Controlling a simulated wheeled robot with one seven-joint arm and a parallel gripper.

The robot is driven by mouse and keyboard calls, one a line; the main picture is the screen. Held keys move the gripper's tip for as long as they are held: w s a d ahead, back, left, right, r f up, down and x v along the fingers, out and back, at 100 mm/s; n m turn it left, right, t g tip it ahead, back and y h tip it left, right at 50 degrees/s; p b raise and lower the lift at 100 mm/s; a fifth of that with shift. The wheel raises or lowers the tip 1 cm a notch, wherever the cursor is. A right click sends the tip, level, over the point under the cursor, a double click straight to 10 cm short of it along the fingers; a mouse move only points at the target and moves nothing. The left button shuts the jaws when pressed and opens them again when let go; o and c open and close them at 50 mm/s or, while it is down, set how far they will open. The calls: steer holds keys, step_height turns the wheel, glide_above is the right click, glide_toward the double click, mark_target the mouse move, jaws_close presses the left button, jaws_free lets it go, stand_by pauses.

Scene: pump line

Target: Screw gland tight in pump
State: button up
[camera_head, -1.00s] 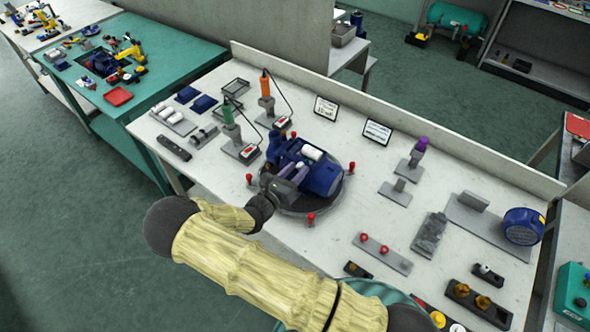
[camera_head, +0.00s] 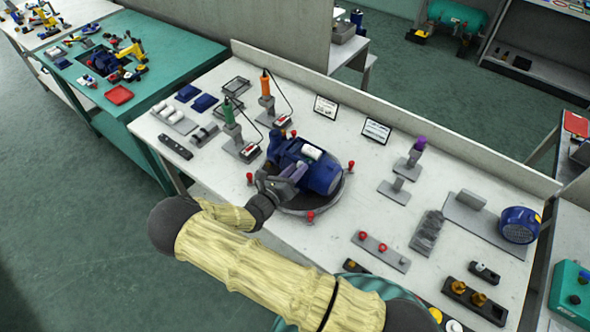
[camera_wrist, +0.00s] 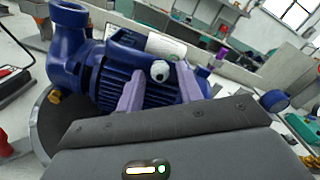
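The blue pump (camera_head: 320,174) stands on a round dark turntable (camera_head: 303,212) near the middle of the bench. It also fills the upper left of the wrist view (camera_wrist: 84,72), with its flanged port at the left and its ribbed motor body at the centre. My gripper (camera_head: 293,172) is at the near side of the pump. In the wrist view its two lavender fingers (camera_wrist: 158,80) are spread apart in front of the motor body. A small whitish round piece, possibly the gland (camera_wrist: 160,71), shows between the fingertips with visible gaps on both sides. Its seating is hidden.
Red knobs (camera_head: 310,216) stand around the turntable. Green (camera_head: 230,112) and orange (camera_head: 266,84) corded tools stand in holders behind left. Small fixtures, a grey block (camera_head: 427,232) and a blue round motor part (camera_head: 520,225) occupy the right side.

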jaws_close()
steer(key=shift+m, duration=1.7)
steer(key=m, duration=0.3)
steer(key=shift+m, duration=0.3)
